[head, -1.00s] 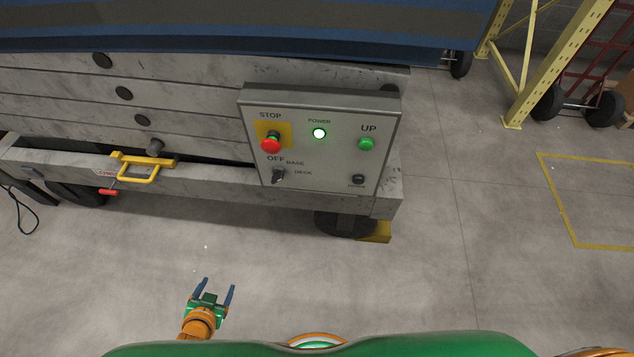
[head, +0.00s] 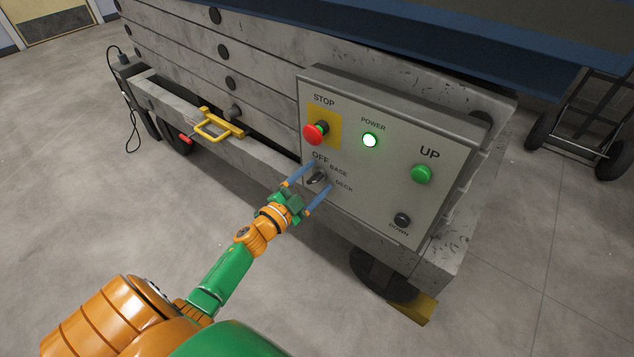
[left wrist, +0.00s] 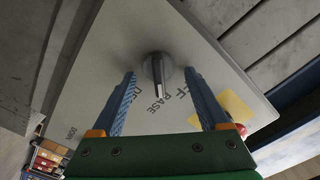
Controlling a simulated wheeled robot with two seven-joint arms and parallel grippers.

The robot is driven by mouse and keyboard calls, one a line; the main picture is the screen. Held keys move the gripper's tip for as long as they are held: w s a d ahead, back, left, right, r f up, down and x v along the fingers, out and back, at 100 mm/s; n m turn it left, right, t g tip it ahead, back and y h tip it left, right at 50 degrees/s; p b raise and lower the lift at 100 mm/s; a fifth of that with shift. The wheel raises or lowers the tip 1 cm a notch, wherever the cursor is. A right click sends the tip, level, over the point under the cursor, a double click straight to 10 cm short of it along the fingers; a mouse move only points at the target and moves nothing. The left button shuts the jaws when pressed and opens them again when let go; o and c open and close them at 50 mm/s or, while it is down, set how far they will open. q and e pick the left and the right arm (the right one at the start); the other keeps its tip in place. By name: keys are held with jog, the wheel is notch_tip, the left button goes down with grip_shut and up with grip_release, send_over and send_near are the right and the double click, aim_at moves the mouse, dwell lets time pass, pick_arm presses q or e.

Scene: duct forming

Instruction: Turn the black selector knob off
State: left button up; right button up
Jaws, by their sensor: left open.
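The black selector knob (head: 316,178) sits at the lower left of the grey control panel (head: 385,185), beside the labels OFF, BASE and DECK. In the left wrist view the knob (left wrist: 157,68) shows as a round dial with a pale pointer line, lying between and just beyond my fingertips. Which label the pointer is set to I cannot tell. My left gripper (head: 322,174) is open, its two blue fingers on either side of the knob and apart from it in the left wrist view (left wrist: 158,82). My right gripper is not in view.
The panel also carries a red stop button (head: 315,133) on a yellow plate, a lit power lamp (head: 370,140), a green UP button (head: 421,174) and a black DOWN button (head: 402,220). A yellow handle (head: 213,125) juts out to the left.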

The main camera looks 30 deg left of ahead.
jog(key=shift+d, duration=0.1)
pick_arm(q)
grip_shut()
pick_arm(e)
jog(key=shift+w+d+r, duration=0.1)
